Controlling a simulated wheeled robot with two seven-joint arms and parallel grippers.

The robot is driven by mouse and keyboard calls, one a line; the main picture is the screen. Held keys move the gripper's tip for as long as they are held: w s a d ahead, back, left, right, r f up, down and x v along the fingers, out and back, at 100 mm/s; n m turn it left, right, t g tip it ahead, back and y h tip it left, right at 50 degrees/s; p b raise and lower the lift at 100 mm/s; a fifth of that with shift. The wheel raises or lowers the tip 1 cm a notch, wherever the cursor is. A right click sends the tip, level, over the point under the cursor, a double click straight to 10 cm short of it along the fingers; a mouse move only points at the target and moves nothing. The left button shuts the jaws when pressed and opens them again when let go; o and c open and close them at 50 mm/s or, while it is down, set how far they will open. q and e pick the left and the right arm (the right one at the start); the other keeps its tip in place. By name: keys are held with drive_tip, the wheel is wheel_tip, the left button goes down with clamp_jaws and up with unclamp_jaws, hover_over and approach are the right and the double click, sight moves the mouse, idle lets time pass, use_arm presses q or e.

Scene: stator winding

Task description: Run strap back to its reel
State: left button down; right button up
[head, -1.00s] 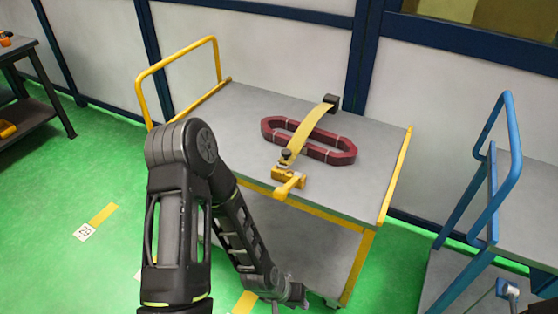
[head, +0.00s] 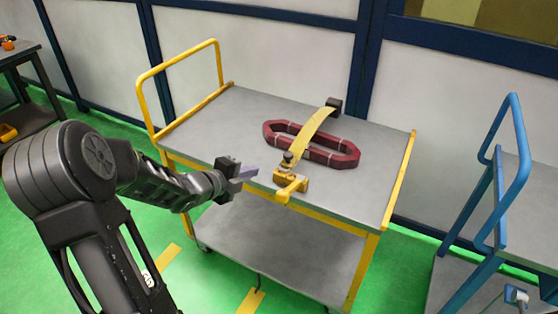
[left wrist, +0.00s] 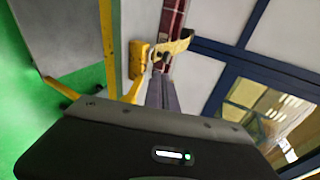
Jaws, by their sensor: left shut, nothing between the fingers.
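A yellow strap (head: 314,130) arches over a dark red oblong coil (head: 340,157) on the grey top of a yellow-framed cart (head: 230,118). Its far end is at a small dark block (head: 334,104). Its near end is at a yellow reel with a handle (head: 291,182) and a dark knob, at the cart's front edge. The strap (left wrist: 178,46) and the yellow reel (left wrist: 138,58) also show in the left wrist view. My left gripper (head: 250,171) is shut and empty, just left of the reel and apart from it. My right gripper is not in view.
A blue-railed cart (head: 510,180) stands at the right. A dark table (head: 22,50) is at the far left. The wall is behind the cart. The left part of the cart top is clear.

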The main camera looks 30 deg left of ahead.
sight(285, 158)
use_arm(q)
drive_tip(key=shift+w, duration=0.1)
drive_tip(key=p+x, duration=0.1)
drive_tip(key=x, duration=0.8)
drive_tip(key=r+p+x, duration=0.1)
drive_tip(key=x, duration=0.3)
drive_tip(key=shift+w+d+p, duration=0.1)
drive_tip(key=shift+w+p, duration=0.2)
drive_tip(key=shift+w, duration=0.3)
